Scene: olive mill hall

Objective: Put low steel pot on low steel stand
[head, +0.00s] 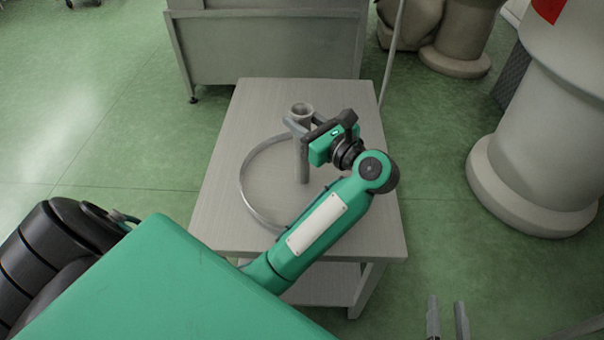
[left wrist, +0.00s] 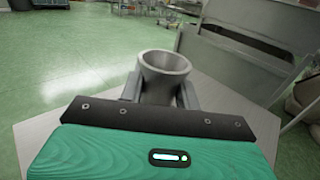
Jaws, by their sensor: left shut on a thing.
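The low steel pot (head: 246,198) shows as a wide round rim with an upright tube, flared at the top, in its middle. It is over the top of the low steel stand (head: 268,98), a light grey table with a lower shelf. I cannot tell whether it touches the top. My left gripper (head: 302,122) is shut on the upper part of the tube. In the left wrist view the tube's flared mouth (left wrist: 164,62) is between the fingers. My left arm hides the pot's right side. My right gripper (head: 447,320) is open and empty at the bottom right, off the stand.
A grey steel cabinet or vat (head: 270,45) stands just behind the stand. A large pale round column (head: 540,150) is to the right, with rounded pale vessels (head: 455,50) at the back right. Green floor is clear on the left.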

